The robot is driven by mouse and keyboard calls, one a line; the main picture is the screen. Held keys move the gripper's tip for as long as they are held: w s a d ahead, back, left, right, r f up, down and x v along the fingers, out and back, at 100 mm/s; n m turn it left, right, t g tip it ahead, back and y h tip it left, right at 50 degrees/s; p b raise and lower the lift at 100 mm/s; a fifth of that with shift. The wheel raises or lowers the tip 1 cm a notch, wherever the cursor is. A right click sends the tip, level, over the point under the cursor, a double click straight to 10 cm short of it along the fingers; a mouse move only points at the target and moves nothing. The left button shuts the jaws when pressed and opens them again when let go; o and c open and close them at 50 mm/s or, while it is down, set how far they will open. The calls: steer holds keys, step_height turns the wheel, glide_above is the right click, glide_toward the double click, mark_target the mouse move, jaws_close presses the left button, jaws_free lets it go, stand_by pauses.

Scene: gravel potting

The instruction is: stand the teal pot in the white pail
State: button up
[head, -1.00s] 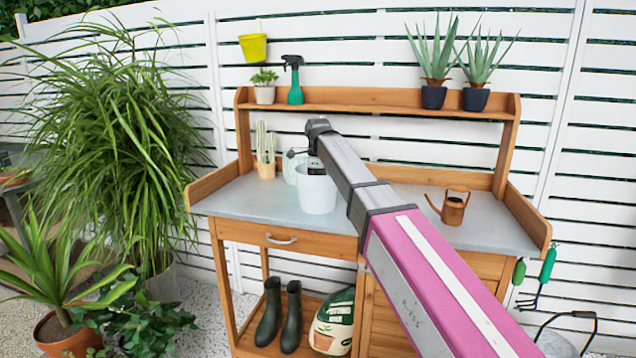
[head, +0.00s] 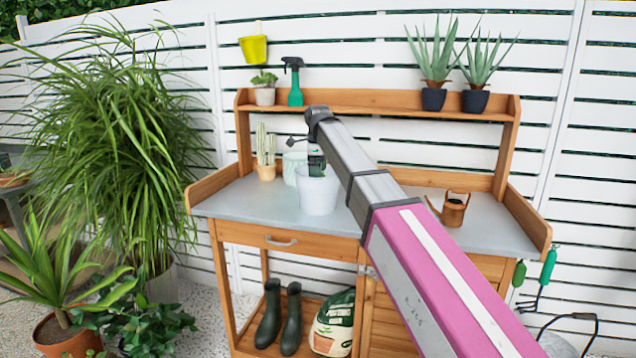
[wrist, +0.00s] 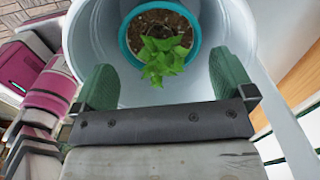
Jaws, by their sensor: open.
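The white pail (head: 318,196) stands upright on the bench. In the wrist view, the pail (wrist: 82,45) surrounds the teal pot (wrist: 123,40), whose round rim, dark soil and green leafy plant (wrist: 165,57) show from above. The pot looks upright inside the pail; its base is hidden. My gripper (wrist: 162,66) is open, with one green finger at each side of the plant and clear of the pot's rim. In the head view my gripper (head: 317,166) is over the pail's mouth, partly hidden by my arm.
A pale green pot (head: 293,167) and a potted cactus (head: 266,171) stand close behind and left of the pail. A copper watering can (head: 454,211) is at the right of the bench. The shelf above holds a spray bottle (head: 295,84) and potted plants. The bench's front is clear.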

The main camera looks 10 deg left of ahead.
step_height(320, 180, up, 7)
steer(key=shift+f, duration=0.15)
steer(key=shift+r, duration=0.3)
